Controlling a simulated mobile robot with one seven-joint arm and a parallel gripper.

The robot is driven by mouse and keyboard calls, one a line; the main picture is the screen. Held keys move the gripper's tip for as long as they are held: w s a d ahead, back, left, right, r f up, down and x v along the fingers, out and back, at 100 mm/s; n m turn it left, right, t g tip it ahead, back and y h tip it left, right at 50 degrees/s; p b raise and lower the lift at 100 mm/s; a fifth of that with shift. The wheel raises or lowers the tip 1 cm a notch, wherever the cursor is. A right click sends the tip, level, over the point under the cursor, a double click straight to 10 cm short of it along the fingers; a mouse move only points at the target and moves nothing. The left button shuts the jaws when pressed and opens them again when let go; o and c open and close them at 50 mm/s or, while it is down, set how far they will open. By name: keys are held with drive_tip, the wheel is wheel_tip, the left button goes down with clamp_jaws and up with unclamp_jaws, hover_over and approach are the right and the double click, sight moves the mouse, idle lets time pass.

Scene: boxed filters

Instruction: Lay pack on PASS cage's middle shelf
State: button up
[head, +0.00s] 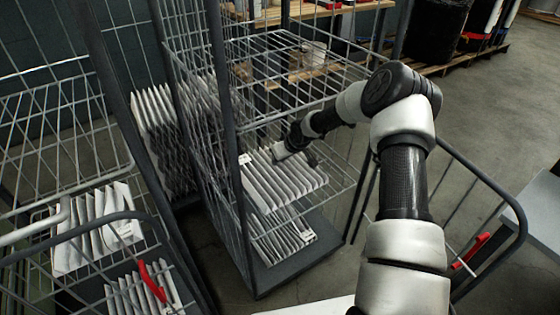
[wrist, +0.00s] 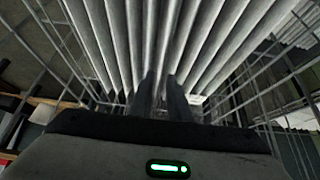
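A white pleated filter pack (head: 284,181) lies flat at the middle shelf (head: 338,190) of the centre wire cage. I cannot tell whether it fully rests on the mesh. My gripper (head: 296,152) is at the pack's back edge, reaching in from the right. In the wrist view the pack's pleats (wrist: 160,40) fill the top, and my two dark fingers (wrist: 162,98) stand close together against them, shut on a bit of the pack. The fingertips are hidden among the pleats. No PASS sign is readable; a small white tag (head: 244,159) is on the cage front.
More pleated packs (head: 282,242) lie on the cage's bottom level. The cage's upper shelf (head: 290,85) is empty mesh above my gripper. Dark upright posts (head: 228,130) flank the opening. A left cage (head: 75,165) holds more packs, with a red handle (head: 152,282).

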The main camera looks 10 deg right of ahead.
drive_tip(key=shift+r, duration=0.3)
drive_tip(key=shift+o, duration=0.3)
drive_tip(key=o, duration=0.5)
